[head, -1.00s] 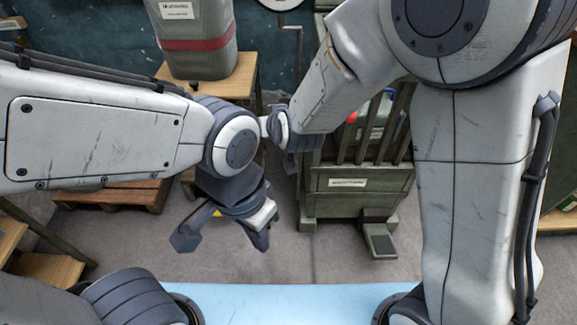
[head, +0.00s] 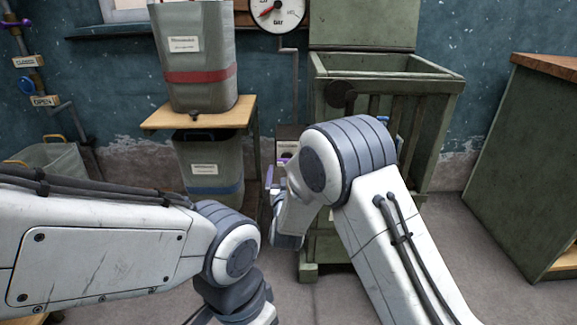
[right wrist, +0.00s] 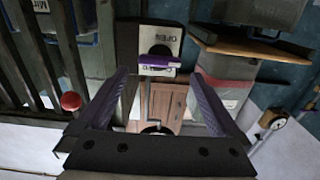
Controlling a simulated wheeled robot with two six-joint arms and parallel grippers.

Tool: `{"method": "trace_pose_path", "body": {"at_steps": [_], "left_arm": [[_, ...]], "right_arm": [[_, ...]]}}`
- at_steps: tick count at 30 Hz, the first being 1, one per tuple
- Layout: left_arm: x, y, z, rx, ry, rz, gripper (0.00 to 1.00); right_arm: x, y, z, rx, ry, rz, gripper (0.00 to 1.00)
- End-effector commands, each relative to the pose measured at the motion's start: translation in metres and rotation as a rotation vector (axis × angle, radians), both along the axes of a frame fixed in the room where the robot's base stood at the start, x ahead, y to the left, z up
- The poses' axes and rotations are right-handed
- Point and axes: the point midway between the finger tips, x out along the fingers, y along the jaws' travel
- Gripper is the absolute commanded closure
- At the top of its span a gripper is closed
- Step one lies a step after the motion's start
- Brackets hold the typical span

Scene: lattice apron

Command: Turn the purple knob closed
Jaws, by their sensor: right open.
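The purple knob (right wrist: 160,62) is a bar-shaped handle on a pale plate (right wrist: 166,40) with a dark round hub and lettering that seems to read OPEN. In the head view the knob (head: 285,157) is small, between the bins and the green slatted crate, partly hidden by my right arm. My right gripper (right wrist: 161,76) is open, its two fingers apart on either side of the knob in the wrist view. I see no contact. In the head view my right arm mostly hides it. My left gripper (head: 232,316) is at the bottom edge, its fingers mostly cut off.
The green slatted crate (head: 440,72) stands behind my right arm. A grey bin with a red band (head: 194,77) sits on a wooden stand (head: 160,118). A red ball-shaped knob (right wrist: 70,101) shows beside the slats. A dial gauge (head: 289,14) hangs on the wall.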

Motion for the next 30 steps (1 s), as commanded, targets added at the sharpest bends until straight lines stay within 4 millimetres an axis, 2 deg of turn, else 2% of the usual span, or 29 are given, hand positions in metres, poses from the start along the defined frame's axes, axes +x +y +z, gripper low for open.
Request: {"method": "trace_pose_path", "body": {"at_steps": [3,9,15,22,23,24,28,29,30], "left_arm": [[0.000,0.000,-0.009,0.000,0.000,0.000,1.00],[0.000,0.000,-0.015,0.001,0.001,0.000,1.00],[0.000,0.000,-0.017,0.001,0.001,0.000,1.00],[0.000,0.000,-0.017,0.001,0.001,0.000,1.00],[0.000,0.000,-0.017,0.001,0.001,0.000,1.00],[0.000,0.000,-0.017,0.001,0.001,0.000,1.00],[0.000,0.000,-0.017,0.001,0.001,0.000,1.00],[0.000,0.000,-0.017,0.001,0.001,0.000,1.00],[0.000,0.000,-0.017,0.000,0.000,0.000,1.00]], "right_arm": [[0.024,-0.001,-0.002,0.001,-0.003,-0.002,0.00],[0.053,-0.002,-0.002,0.000,0.000,-0.003,0.00],[0.064,-0.004,-0.001,-0.002,0.001,-0.003,0.00],[0.064,-0.004,0.000,-0.002,0.002,-0.002,0.00],[0.064,-0.004,0.000,-0.002,0.001,-0.002,0.04],[0.064,-0.004,0.000,-0.002,0.001,-0.002,0.19],[0.064,-0.004,0.000,-0.001,0.001,-0.003,0.69],[0.064,-0.004,0.000,-0.001,0.001,-0.003,0.73],[0.064,-0.004,0.000,-0.001,0.001,-0.003,0.73]]}}
